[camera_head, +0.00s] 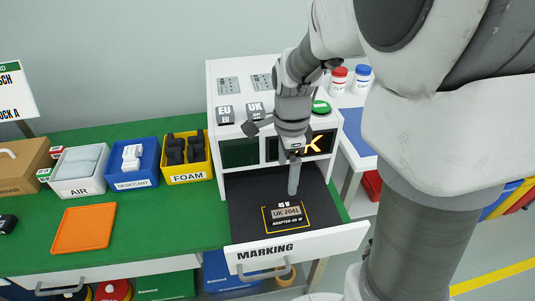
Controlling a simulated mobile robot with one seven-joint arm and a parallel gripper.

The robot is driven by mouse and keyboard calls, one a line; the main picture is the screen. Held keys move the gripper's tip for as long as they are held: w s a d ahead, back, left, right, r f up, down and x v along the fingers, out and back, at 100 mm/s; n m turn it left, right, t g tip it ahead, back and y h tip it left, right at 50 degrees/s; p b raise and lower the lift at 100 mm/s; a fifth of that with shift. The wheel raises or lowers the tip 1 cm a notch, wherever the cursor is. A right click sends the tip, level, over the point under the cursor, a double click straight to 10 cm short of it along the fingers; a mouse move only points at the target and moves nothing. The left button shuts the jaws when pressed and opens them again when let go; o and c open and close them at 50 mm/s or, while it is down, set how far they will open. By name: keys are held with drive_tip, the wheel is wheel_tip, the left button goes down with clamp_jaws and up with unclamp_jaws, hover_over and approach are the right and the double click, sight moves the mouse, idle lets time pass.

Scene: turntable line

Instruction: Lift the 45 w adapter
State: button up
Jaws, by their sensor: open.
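A dark adapter (287,213) with a plate reading "UK 2041" appears to lie inside a yellow outline on the black bed of the marking drawer (322,237). The bed carries the words "45 W" and "adapter 45 W". The adapter's edges are hard to tell from the black bed. My gripper (293,190) points down just behind the adapter in the picture, its fingers seen nearly edge-on. It is open and nothing shows between the fingers. The height of the fingertips above the bed cannot be told.
The white marking cabinet (229,92) with a lit display (313,146) stands behind the drawer. Bins marked air (80,186), desiccant (134,181) and foam (188,175) line the green table. An orange tray (84,229) lies empty. A dark block (7,224) sits at the left edge.

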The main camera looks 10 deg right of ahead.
drive_tip(key=b, duration=0.3)
hover_over(285, 209)
drive_tip(key=f, duration=1)
drive_tip(key=shift+s+a+f, duration=0.15)
drive_tip(key=shift+s+f, duration=0.05)
drive_tip(key=shift+s, duration=0.1)
drive_tip(key=shift+w+d+f+b, duration=0.15)
drive_tip(key=shift+f+b, duration=0.45)
drive_tip(key=shift+f, duration=0.85)
drive_tip(key=shift+w+d+f+b, duration=0.1)
drive_tip(key=shift+f+b, duration=0.45)
drive_tip(key=shift+f, duration=0.9)
drive_tip(key=shift+c, duration=0.2)
drive_tip(key=shift+r, duration=0.1)
clamp_jaws()
